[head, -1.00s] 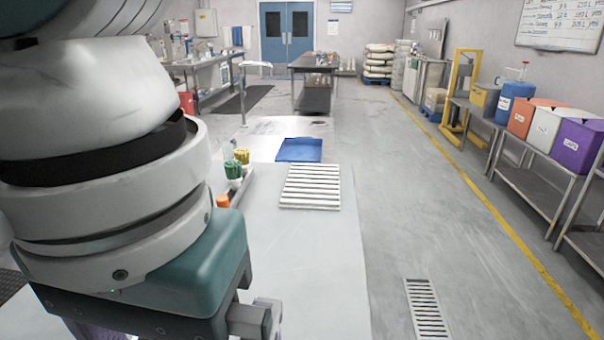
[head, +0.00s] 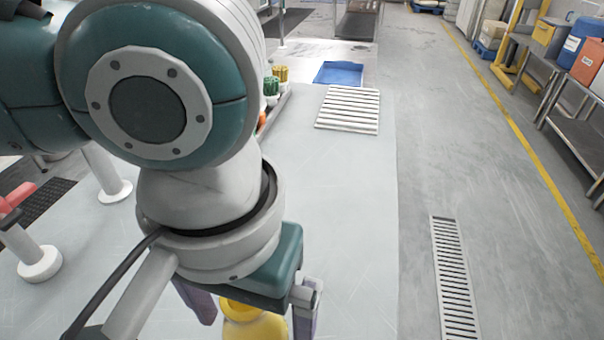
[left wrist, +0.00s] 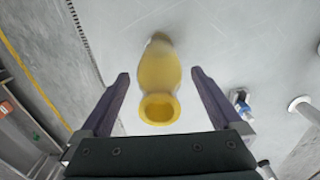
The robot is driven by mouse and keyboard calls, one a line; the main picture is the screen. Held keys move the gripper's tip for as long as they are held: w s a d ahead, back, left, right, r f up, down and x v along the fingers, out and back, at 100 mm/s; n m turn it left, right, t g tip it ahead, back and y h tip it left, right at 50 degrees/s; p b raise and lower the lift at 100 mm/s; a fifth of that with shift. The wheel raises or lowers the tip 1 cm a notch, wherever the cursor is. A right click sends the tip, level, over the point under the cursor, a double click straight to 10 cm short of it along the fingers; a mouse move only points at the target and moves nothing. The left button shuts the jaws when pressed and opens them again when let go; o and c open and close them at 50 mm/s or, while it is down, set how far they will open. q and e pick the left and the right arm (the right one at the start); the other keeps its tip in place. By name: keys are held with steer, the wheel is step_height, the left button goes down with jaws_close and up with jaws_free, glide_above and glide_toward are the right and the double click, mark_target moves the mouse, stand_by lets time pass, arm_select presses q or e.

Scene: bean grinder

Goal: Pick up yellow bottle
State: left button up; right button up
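The yellow bottle (head: 254,326) stands on the pale table, low in the head view and partly hidden by my left gripper's body. In the left wrist view the bottle (left wrist: 159,82) lies between the two fingers, with its open mouth towards the camera. My left gripper (head: 258,322) is open, one purple finger on each side of the bottle. It also shows in the left wrist view (left wrist: 158,80), with gaps between the fingers and the bottle. My right gripper is not in view.
A white slatted rack (head: 348,109) and a blue tray (head: 339,73) are farther back on the table. Green (head: 271,86) and yellow (head: 281,74) ribbed items stand behind my arm. The table's middle is clear.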

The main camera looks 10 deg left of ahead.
arm_select(q)
jaws_close()
stand_by(0.6)
